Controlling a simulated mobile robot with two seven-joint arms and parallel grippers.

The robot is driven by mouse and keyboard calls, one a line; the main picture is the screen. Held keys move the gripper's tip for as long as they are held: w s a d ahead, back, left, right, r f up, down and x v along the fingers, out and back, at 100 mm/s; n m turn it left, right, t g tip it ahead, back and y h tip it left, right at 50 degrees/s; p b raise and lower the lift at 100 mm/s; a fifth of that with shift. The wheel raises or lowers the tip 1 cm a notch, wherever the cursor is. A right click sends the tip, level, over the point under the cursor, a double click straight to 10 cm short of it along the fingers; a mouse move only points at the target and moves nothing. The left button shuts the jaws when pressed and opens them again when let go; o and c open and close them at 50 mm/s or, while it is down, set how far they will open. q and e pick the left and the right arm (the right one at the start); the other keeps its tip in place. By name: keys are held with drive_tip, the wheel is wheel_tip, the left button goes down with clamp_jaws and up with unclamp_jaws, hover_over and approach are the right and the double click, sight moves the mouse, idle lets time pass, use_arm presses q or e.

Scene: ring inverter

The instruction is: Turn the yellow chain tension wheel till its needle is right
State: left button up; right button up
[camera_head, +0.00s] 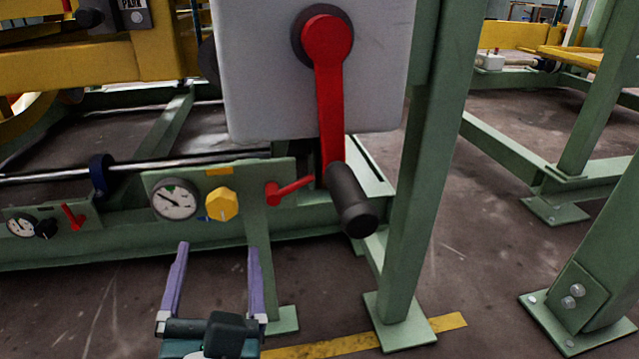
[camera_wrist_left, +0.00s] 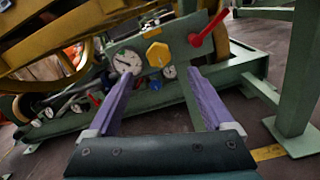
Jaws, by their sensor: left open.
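The yellow wheel (camera_head: 222,204) is a small faceted knob on a green panel (camera_head: 262,176) low on the machine frame. A round white gauge (camera_head: 174,199) with a dark needle sits just left of it; the needle points to the upper left. My left gripper (camera_head: 214,248) is open and empty, below and in front of the panel, apart from the wheel. In the left wrist view the yellow wheel (camera_wrist_left: 157,54) shows beyond and between the two purple fingers (camera_wrist_left: 160,78), with the gauge (camera_wrist_left: 127,62) to its left. My right gripper is not in view.
A red lever (camera_head: 290,188) is right of the wheel on the same panel. A large red crank (camera_head: 328,90) with a black handle (camera_head: 352,200) hangs from a grey box (camera_head: 255,70) at upper right. A green post (camera_head: 420,170) stands further right. Floor in front is clear.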

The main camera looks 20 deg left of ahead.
sight(222, 209)
use_arm(q)
drive_tip(key=b+x, duration=0.2)
drive_tip(key=x, duration=0.7)
drive_tip(key=shift+w+a+b, duration=0.2)
drive_tip(key=shift+a+b, duration=0.15)
drive_tip(key=shift+c, duration=0.4)
clamp_jaws()
drive_tip(key=shift+m, duration=0.4)
